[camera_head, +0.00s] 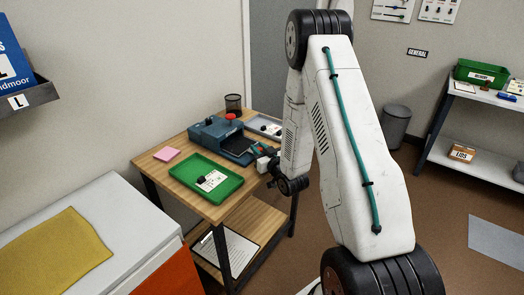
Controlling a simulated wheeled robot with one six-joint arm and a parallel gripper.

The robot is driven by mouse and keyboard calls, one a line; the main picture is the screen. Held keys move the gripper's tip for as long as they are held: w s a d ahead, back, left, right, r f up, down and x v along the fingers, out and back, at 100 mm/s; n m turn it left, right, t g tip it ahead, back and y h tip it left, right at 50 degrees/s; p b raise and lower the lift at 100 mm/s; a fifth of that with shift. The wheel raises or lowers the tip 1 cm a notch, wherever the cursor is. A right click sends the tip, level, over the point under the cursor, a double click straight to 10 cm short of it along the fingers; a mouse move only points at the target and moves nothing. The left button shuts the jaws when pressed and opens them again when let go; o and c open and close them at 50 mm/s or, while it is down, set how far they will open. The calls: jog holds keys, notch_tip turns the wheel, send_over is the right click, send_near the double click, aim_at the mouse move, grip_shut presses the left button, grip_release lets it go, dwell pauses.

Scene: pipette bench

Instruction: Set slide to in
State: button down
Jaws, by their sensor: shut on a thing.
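A blue-grey bench device (205,134) with a red knob on top stands at the back of the wooden table. A dark ribbed part lies across its front, and its right front end reaches towards my gripper. My gripper (258,150) is at that end, low over the table's right side, and is shut on a small part there, seemingly the slide. The slide itself is mostly hidden by the gripper and too small to make out, so how far in or out it sits cannot be told.
A green tray (188,183) with a card and a small dark item lies in front of the device. A pink pad (167,154) is at left, a black mesh cup (233,104) behind, and a grey tray (258,121) at back right.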

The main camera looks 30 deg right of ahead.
jog(key=c, duration=1.3)
grip_release()
jog(key=shift+o, duration=0.2)
jog(key=shift+s, duration=0.1)
jog(key=s, duration=0.7)
jog(key=shift+a, duration=0.1)
jog(key=shift+s, duration=0.35)
jog(key=shift+o, duration=0.3)
jog(key=shift+a, duration=0.15)
